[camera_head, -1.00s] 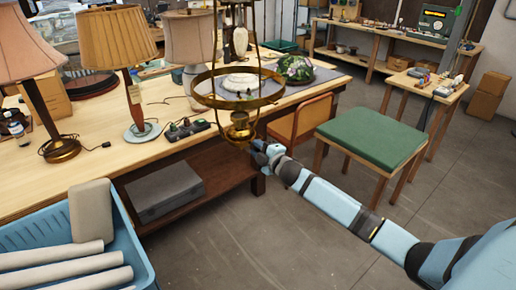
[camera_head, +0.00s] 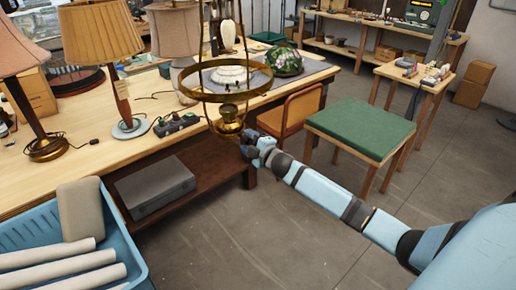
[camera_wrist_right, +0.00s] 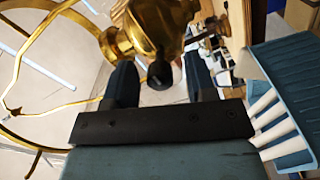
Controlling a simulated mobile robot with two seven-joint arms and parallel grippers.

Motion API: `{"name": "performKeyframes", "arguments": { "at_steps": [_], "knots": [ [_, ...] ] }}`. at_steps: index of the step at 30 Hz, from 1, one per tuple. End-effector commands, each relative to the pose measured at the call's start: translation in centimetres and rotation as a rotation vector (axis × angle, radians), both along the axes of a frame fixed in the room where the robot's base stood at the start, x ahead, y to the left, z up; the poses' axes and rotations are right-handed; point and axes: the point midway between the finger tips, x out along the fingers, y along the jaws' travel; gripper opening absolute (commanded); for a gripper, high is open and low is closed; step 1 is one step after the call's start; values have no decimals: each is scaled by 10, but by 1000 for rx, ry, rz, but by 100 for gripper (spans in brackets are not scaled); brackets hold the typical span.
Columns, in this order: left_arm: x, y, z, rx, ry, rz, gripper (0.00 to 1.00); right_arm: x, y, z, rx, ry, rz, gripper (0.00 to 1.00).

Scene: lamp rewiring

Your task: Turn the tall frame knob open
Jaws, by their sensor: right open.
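The tall brass frame (camera_head: 178,85) hangs over the front edge of the workbench, with a ring and a brass burner body (camera_head: 229,122) at its bottom. In the right wrist view the brass body (camera_wrist_right: 160,22) fills the top middle. A small dark round knob (camera_wrist_right: 160,75) on a stem sticks out from it. My right gripper (camera_head: 247,146) is at the lower right of the brass body. In the wrist view its two dark fingers (camera_wrist_right: 161,82) are apart, and the knob shows between them, not clamped. Contact cannot be told. My left gripper is out of view.
Shaded lamps (camera_head: 100,35) stand on the wooden workbench (camera_head: 70,175) at left. A blue crate (camera_head: 20,235) with pale rolls is at lower left. A grey case (camera_head: 155,188) lies on the low shelf. A green-topped stool (camera_head: 360,130) and wooden chair (camera_head: 290,115) stand right of the frame.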

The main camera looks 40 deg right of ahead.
Motion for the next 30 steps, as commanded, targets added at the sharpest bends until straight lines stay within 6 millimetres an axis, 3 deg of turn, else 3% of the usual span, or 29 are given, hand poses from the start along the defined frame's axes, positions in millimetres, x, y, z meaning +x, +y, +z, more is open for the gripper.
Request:
{"name": "performKeyframes", "arguments": {
  "at_steps": [18,24,30],
  "knots": [
    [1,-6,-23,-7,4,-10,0,-114,-9,-3,1,3,1,51],
    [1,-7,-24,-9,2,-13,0,-131,-10,-1,1,1,0,51],
    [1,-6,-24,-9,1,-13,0,-133,-11,0,0,0,0,51]
  ]
}}
